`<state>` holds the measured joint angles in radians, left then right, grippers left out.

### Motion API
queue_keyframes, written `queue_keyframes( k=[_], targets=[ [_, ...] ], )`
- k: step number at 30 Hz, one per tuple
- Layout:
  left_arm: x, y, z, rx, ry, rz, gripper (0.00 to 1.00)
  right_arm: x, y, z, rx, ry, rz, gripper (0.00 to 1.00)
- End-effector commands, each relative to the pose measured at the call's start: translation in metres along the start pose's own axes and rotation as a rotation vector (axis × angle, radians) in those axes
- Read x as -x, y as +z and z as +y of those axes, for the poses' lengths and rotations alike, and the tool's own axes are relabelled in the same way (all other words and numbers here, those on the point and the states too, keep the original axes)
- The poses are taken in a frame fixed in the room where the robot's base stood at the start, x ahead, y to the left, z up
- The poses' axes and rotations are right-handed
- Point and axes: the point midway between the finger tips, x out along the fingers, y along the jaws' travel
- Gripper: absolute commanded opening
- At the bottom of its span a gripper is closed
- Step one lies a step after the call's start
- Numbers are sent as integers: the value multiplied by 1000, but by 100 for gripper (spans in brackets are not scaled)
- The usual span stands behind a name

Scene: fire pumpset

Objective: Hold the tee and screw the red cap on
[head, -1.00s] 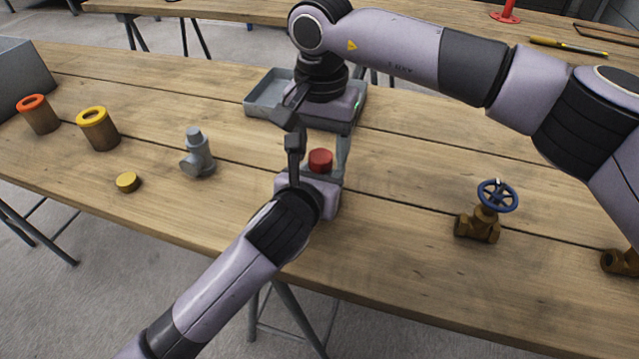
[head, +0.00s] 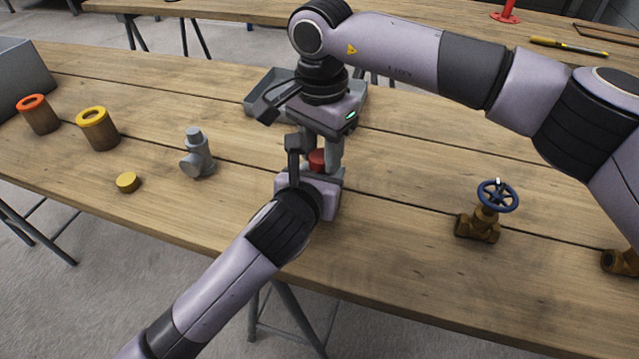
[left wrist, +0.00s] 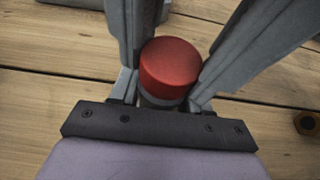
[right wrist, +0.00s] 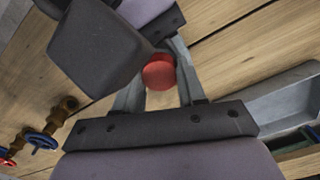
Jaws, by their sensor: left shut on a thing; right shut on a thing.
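The red cap (head: 317,160) sits low between the jaws of my two grippers in the head view. It also shows in the left wrist view (left wrist: 169,67) and in the right wrist view (right wrist: 159,73). My right gripper (head: 320,150) comes from above and is shut on the red cap. My left gripper (head: 314,166) comes from the front and is shut on the tee. Only a dark grey part of the tee (left wrist: 158,101) shows, directly under the cap in the left wrist view. The rest of it is hidden. I cannot tell how far the threads engage.
A grey tee-shaped fitting (head: 198,155) and a yellow cap (head: 127,182) stand to the left. Two brown cylinders with orange (head: 39,115) and yellow (head: 98,130) rims stand farther left. A valve with a blue wheel (head: 480,225) stands right. A grey tray (head: 262,100) lies behind.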

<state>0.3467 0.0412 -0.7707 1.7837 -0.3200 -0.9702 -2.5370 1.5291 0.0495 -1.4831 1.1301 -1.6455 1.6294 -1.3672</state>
Motion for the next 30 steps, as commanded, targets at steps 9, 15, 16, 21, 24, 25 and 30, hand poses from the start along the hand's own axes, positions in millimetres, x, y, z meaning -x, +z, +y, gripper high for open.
queue_keyframes(
  k=[9,15,16,21,24,25,30],
  targets=[
    [0,0,1,1,2,0,0,0,0,0,-200,2,1,4],
    [0,0,1,1,2,1,0,0,0,1,-198,2,1,4],
    [0,0,1,1,2,1,0,0,0,1,-198,2,1,4],
    [0,0,1,1,3,1,0,0,0,1,-197,3,0,66],
    [0,0,2,1,4,1,0,0,0,1,-196,4,-1,66],
    [0,0,2,1,4,1,0,0,0,1,-195,4,-1,66],
    [-1,0,3,1,6,1,0,10,1,1,-194,3,0,66]
  ],
)
